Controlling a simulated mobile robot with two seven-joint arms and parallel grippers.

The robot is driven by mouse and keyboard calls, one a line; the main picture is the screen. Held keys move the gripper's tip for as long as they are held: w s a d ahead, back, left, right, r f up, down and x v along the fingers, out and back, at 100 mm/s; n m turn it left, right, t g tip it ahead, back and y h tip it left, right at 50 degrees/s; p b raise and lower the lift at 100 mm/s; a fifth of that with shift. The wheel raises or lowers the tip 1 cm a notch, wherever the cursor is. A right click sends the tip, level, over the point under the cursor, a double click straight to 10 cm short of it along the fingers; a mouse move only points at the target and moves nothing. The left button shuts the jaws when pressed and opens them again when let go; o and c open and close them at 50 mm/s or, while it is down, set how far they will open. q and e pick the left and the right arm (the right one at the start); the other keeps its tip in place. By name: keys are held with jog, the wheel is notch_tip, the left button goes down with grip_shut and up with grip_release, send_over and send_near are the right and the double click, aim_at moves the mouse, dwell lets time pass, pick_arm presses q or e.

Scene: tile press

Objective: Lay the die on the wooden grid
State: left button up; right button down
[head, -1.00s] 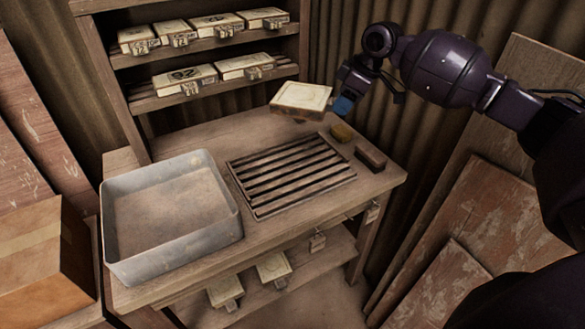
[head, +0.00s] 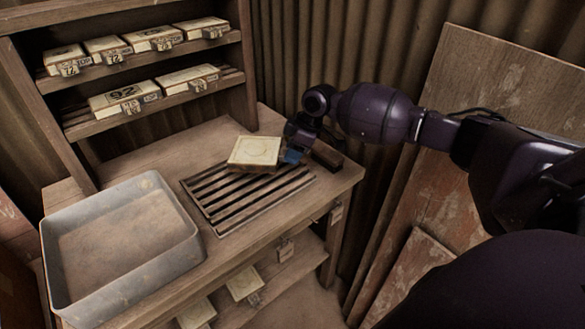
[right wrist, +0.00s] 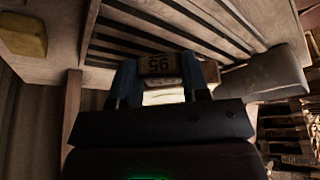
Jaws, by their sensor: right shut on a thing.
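The die (head: 254,150) is a pale cream square block with a faint round outline on its top face. It is in my right gripper (head: 291,155), which is shut on its right edge. In the head view it is over the back part of the wooden grid (head: 222,218), a slatted rack on the table; I cannot tell whether it touches the slats. The grid's slats (right wrist: 180,25) show beyond. My left gripper is not in view.
A grey metal tray (head: 188,254) stands left of the grid. Shelves (head: 172,97) with several labelled dies stand behind.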

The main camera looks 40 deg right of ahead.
aim_at(289, 175)
notch_tip(289, 175, down, 5)
jog(key=shift+f+b, duration=0.1)
jog(key=shift+b, duration=0.35)
jog(key=shift+f, duration=0.25)
jog(key=c, duration=0.6)
grip_release()
jog(key=shift+f, duration=0.15)
jog(key=p+v, duration=0.2)
jog(key=v, duration=1)
jog(key=shift+s, duration=0.1)
